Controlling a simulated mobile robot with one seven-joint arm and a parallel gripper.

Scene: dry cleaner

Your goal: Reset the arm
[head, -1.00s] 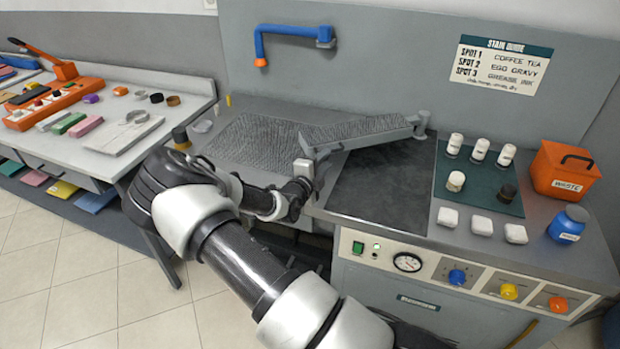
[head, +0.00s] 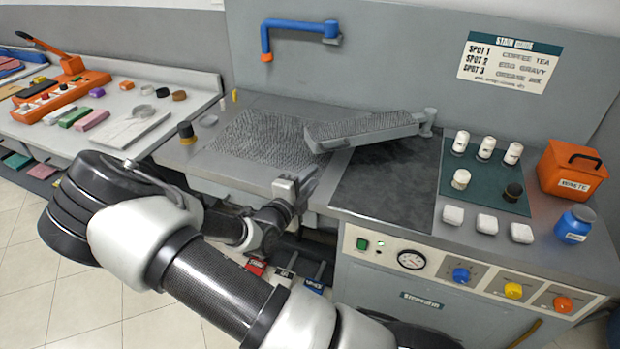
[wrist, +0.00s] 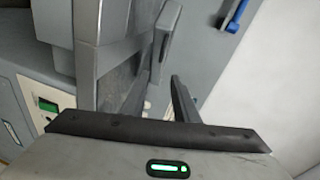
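My arm (head: 215,285) reaches from the bottom of the head view up to the front edge of the spotting table. My gripper (head: 297,184) is at that edge, just in front of the mesh-covered bed and left of the dark panel. Its two fingers show with a gap between them, and I see nothing held. In the wrist view the gripper (wrist: 172,85) also shows its fingers apart and empty, with a green light on its body. The wrist view is tilted.
The table's front edge is close to my gripper. A grey swing board (head: 365,128) lies across the table behind it. White bottles (head: 461,142), an orange waste bin (head: 570,170) and a blue jar (head: 573,224) stand at the right.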

